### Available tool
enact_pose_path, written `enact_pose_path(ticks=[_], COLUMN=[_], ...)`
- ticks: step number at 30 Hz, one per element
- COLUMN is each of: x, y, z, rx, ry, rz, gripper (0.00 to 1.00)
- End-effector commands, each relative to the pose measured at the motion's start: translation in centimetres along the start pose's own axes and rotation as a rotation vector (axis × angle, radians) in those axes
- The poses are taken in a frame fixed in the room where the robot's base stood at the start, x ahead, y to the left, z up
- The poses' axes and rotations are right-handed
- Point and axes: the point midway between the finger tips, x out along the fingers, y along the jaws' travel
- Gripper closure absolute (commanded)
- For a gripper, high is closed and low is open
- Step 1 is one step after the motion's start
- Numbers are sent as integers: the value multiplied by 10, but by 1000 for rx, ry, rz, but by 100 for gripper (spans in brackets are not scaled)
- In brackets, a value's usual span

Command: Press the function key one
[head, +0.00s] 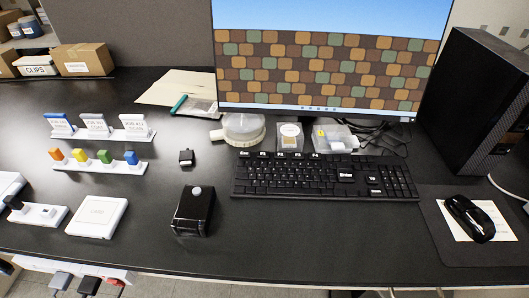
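A black keyboard (330,190) lies on the dark desk below the monitor. Its top-left row has a few larger keys with white labels. The leftmost seems to be the escape key (243,154), and the key just right of it, which I take for function key one (264,154), stands in the back row. The labels are too small to read surely. Nothing covers these keys. My gripper is not in view.
A monitor (330,55) stands behind the keyboard, with a round clear container (243,128) and small boxes (290,137) between them. A black box with a grey knob (193,212) stands left of the keyboard. A mouse (468,218) lies right. The desk before the keyboard is clear.

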Motion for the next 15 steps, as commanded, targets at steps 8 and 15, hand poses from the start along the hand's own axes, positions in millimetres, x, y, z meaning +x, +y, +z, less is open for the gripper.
enact_pose_path(ticks=[8, 15], x=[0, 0], y=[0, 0], z=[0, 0], rx=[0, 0], ry=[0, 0], rz=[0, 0], gripper=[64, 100])
